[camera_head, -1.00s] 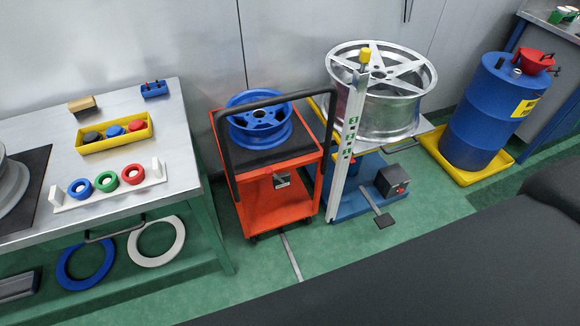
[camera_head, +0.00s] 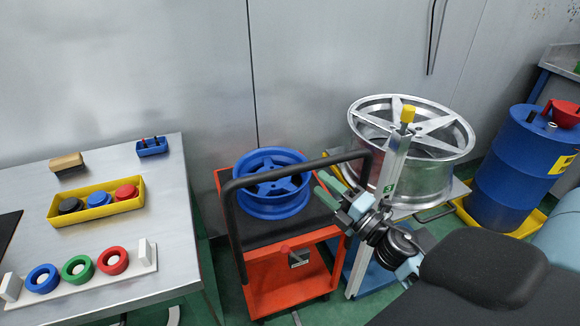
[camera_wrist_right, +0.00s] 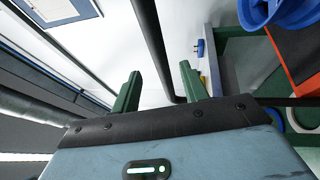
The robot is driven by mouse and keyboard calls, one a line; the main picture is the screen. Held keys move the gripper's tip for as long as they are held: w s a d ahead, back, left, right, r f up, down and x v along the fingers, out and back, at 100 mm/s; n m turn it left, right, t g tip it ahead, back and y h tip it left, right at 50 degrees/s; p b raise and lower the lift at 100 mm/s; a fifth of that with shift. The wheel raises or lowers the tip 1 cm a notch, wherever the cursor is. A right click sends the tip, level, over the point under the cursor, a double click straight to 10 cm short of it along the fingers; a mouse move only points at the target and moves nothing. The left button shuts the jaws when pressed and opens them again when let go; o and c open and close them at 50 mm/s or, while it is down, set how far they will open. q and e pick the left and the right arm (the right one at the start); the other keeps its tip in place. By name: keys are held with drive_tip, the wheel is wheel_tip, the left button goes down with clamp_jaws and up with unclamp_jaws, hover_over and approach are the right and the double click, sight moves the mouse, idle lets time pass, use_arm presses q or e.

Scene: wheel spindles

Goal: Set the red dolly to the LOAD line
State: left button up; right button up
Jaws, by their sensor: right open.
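The red dolly (camera_head: 272,282) stands on the green floor right of the bench, with a black top and a tall black push handle (camera_head: 231,225). A blue wheel (camera_head: 270,205) lies on its top. My right gripper (camera_head: 326,188), with green fingers, is open near the right end of the handle's top bar. In the right wrist view a black bar (camera_wrist_right: 157,45) runs between the open fingers (camera_wrist_right: 158,90); whether it lies inside the jaws or beyond them I cannot tell. A pale floor strip (camera_head: 297,318) shows at the bottom edge; no LOAD lettering is readable. My left gripper is out of view.
A silver wheel (camera_head: 450,150) sits on a blue stand with a yellow-capped post (camera_head: 392,165) close right of the dolly. A blue drum (camera_head: 505,150) stands in a yellow tray further right. The bench (camera_head: 150,225) with colored rings stands left. A wall is close behind.

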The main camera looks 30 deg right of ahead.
sight(306, 171)
drive_tip(key=p+x, duration=0.1)
drive_tip(key=x, duration=0.5)
drive_tip(key=shift+w+a+r, duration=0.1)
drive_tip(key=shift+w+r, duration=0.05)
drive_tip(key=shift+w, duration=0.05)
drive_tip(key=shift+w+a, duration=0.1)
drive_tip(key=shift+w, duration=0.5)
drive_tip(key=shift+c, duration=0.4)
drive_tip(key=c, duration=0.7)
clamp_jaws()
